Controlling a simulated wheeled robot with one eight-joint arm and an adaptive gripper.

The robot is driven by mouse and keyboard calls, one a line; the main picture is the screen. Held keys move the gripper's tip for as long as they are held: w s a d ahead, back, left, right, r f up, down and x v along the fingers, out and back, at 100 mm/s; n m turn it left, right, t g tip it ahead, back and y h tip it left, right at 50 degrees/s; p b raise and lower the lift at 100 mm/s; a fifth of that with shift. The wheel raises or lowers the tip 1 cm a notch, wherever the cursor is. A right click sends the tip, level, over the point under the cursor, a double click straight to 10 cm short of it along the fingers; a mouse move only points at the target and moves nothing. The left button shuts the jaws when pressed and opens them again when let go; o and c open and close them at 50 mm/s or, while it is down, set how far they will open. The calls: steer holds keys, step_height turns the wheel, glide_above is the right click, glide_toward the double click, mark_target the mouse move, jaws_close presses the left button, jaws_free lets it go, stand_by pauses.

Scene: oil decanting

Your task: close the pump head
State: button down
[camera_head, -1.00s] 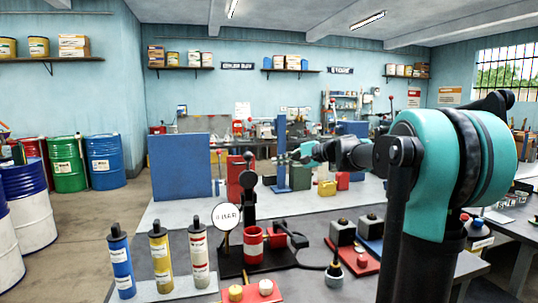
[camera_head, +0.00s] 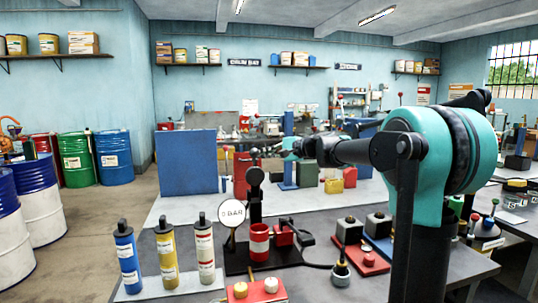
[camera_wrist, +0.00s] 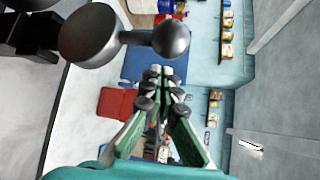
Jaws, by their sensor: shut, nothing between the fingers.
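The pump (camera_head: 256,205) stands on a black base on the bench, in the middle of the head view. Its dark post bears a round disc with a small ball knob above it, which I take as the pump head. In the wrist view the grey disc (camera_wrist: 90,35) and its ball knob (camera_wrist: 170,38) lie close, just above my fingers in the picture. My gripper (camera_wrist: 155,80) is shut and empty, and I see no clear contact with the knob. In the head view my gripper (camera_head: 272,152) is small, right of the knob, its fingertips hard to make out.
A white gauge reading 0 BAR (camera_head: 233,213) and a red can (camera_head: 259,243) stand by the pump. Blue, yellow and pale bottles (camera_head: 165,254) stand front left. A two-button box (camera_head: 255,290) is in front. A blue panel (camera_head: 188,162) stands behind.

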steer(key=shift+s+a+r, duration=0.15)
steer(key=shift+s+r, duration=0.05)
steer(key=shift+s, duration=0.5)
steer(key=shift+s+d+n+y, duration=0.2)
steer(key=shift+s+n+y, duration=0.1)
steer(key=shift+s, duration=0.4)
steer(key=s+d+f+n+y, duration=0.2)
steer(key=s+f+n+y, duration=0.2)
steer(key=s, duration=0.2)
steer(key=s+d+f+n+t+y, duration=0.1)
steer(key=s+f+n+y, duration=0.3)
steer(key=s, duration=0.3)
steer(key=shift+d+f+n, duration=0.3)
steer(key=shift+d+n, duration=0.05)
steer(key=shift+n, duration=0.35)
steer(key=shift+d, duration=0.1)
